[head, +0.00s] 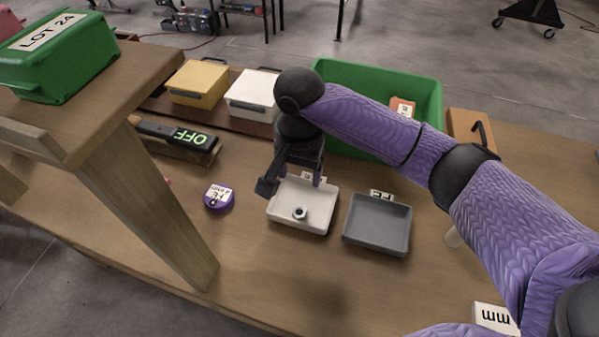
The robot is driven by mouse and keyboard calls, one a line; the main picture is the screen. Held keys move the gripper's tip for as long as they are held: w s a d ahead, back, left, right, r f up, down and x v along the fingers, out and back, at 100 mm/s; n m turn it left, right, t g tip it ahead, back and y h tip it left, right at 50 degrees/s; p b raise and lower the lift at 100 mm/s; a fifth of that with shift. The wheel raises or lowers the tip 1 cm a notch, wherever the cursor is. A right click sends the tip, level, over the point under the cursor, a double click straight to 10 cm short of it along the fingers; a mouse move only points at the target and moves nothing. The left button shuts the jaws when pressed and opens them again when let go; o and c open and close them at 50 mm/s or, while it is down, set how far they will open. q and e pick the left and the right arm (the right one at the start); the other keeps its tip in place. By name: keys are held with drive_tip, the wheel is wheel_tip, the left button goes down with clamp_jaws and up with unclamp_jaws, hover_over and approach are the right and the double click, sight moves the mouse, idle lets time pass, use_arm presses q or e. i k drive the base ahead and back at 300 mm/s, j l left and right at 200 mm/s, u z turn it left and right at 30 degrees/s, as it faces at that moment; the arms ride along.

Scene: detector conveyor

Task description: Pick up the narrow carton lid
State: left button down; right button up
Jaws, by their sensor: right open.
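I cannot make out for sure a narrow carton lid. A brown, carton-coloured piece (471,127) with a black bar stands at the right behind my right arm, partly hidden. My right gripper (291,186) points down over the back of a white tray (316,226). Its fingers are apart with nothing seen between them. A small round grey piece (300,214) with a dark centre lies in that tray, in front of the fingers. My left gripper is not in view.
A grey tray (377,222) stands right of the white one, and a purple disc (219,197) left. A green bin (428,88), a yellow box (197,83) and a white box (250,93) stand behind.

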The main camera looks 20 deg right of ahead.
sight(465, 126)
drive_tip(key=z, duration=1.8)
